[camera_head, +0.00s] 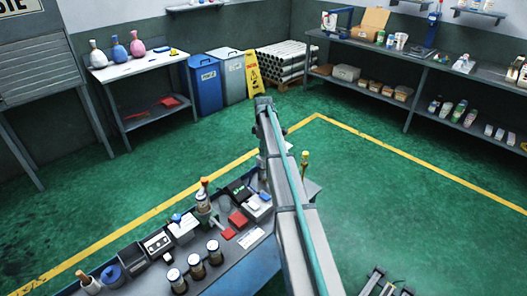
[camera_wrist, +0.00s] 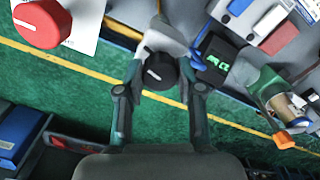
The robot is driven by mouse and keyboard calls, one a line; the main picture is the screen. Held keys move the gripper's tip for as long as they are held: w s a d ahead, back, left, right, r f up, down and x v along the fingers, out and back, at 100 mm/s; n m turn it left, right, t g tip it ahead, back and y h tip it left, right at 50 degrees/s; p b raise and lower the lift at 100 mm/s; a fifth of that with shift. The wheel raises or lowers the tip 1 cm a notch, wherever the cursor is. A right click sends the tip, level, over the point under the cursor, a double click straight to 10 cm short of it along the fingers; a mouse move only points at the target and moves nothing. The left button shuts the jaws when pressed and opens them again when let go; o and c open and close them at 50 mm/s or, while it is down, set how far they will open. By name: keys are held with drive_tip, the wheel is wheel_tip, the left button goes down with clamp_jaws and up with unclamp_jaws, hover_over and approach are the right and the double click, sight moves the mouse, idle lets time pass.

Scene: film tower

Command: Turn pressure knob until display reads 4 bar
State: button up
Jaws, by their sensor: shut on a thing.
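The black pressure knob (camera_wrist: 158,74) with a white pointer line shows in the wrist view, on a pale grey fitting. My gripper (camera_wrist: 161,80) is shut on it, one finger on each side. The black display (camera_wrist: 217,58) with green lit characters is just right of the knob; it is turned in the picture and too small for me to read surely. In the head view, my arm covers the knob and I cannot make out my gripper.
A large red knob (camera_wrist: 42,22) is at the wrist view's upper left. A green device with a spool and orange tip (camera_wrist: 284,140) is at the right. The bench (camera_head: 232,262) holds several bottles and boxes. Green floor (camera_head: 400,190) is clear beyond it.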

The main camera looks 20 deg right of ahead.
drive_tip(key=m+b, duration=0.1)
drive_tip(key=m, duration=0.3)
drive_tip(key=shift+f+m+b, duration=0.1)
drive_tip(key=shift+m+b, duration=0.2)
drive_tip(key=shift+b, duration=0.1)
drive_tip(key=shift+m+b, duration=0.55)
drive_tip(key=shift+m, duration=1.35)
drive_tip(key=o, duration=1.2)
drive_tip(key=shift+c, duration=0.2)
drive_tip(key=shift+r, duration=0.25)
wheel_tip(320, 180, up, 12)
drive_tip(key=shift+f, duration=0.15)
